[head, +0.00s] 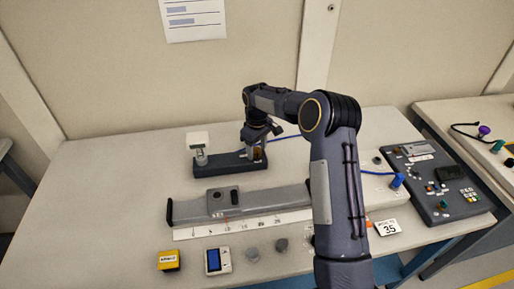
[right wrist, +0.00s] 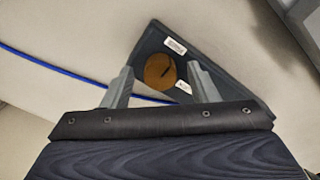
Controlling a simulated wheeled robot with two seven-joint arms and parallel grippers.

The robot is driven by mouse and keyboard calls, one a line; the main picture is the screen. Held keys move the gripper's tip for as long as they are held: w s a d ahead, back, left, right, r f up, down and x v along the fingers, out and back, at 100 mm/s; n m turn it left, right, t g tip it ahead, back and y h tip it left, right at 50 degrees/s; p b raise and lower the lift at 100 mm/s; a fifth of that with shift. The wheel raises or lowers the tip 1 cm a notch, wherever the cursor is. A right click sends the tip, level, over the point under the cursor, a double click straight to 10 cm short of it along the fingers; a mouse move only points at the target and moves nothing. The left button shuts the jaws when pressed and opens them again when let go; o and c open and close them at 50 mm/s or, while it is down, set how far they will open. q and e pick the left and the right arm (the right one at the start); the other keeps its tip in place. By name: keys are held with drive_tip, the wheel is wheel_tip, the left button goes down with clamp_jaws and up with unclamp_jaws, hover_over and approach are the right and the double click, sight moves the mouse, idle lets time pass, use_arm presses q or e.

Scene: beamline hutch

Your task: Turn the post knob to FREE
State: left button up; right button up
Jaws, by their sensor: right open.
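The post knob is a round orange-brown disc with a dark mark, and it shows in the right wrist view (right wrist: 152,66) on the dark base. Two small white labels sit beside it, too small to read. In the head view the knob (head: 257,154) is partly covered by my gripper at the right end of the dark base (head: 225,165). My right gripper (head: 256,143) is open and points down over the knob. In the right wrist view its fingers (right wrist: 159,69) stand either side of the knob, with gaps showing; contact is not visible. My left gripper is not in view.
A small post with a pale square top (head: 197,139) stands at the base's left end. A rail with a scale (head: 245,202) lies in front. A blue cable (right wrist: 70,78) runs near the base. A control panel (head: 440,190) is at right; my right arm hides part of the table.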

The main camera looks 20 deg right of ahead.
sight(257, 150)
wheel_tip(257, 150, up, 8)
drive_tip(key=shift+f+b, duration=0.15)
drive_tip(key=shift+b, duration=0.15)
idle(0.4)
